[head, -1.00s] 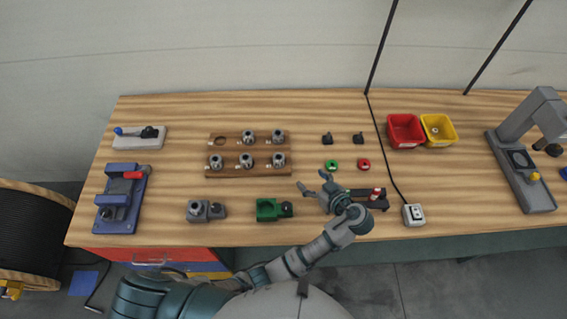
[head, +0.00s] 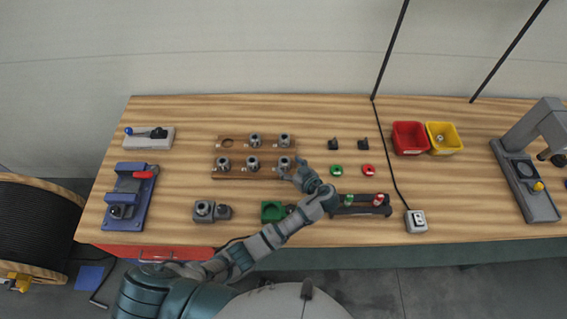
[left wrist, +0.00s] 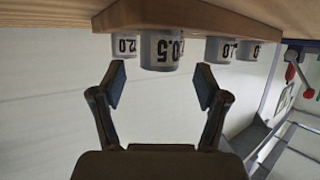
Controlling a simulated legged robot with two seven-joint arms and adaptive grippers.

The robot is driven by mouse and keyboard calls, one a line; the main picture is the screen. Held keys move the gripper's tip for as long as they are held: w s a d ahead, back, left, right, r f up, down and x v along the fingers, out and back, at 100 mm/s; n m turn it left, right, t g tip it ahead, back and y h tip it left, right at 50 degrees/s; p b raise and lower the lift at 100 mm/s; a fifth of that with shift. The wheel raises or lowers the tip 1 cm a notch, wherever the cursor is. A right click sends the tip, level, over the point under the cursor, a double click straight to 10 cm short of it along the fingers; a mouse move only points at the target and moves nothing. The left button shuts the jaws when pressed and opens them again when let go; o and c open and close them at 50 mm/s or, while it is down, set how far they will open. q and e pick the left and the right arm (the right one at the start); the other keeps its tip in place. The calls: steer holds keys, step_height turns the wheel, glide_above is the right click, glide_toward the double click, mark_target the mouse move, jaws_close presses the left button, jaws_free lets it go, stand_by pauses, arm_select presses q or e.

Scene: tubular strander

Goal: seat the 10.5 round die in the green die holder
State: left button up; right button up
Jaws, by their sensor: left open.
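The 10.5 round die (left wrist: 161,50) is a grey cylinder with its label upside down in the left wrist view. It stands in the wooden rack (head: 238,176), apparently as the front-right die (head: 284,162) in the head view. My left gripper (head: 296,172) is open at the rack's front right corner. In the left wrist view its fingers (left wrist: 160,90) are spread to either side below the die, with nothing between them. The green die holder (head: 270,211) is on the table in front of the rack; my left forearm covers its right end. My right gripper is not in view.
Other dies (head: 254,162) stand close by in the rack, whose back-left hole (head: 227,143) is empty. A grey holder (head: 204,210) is left of the green one. A dark stand (head: 345,207) is to the right. Red (head: 409,138) and yellow (head: 443,139) bins are farther right.

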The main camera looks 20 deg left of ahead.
arm_select(q)
steer(key=shift+x, duration=0.95)
steer(key=shift+w, duration=0.25)
steer(key=shift+a, duration=0.2)
jaws_close()
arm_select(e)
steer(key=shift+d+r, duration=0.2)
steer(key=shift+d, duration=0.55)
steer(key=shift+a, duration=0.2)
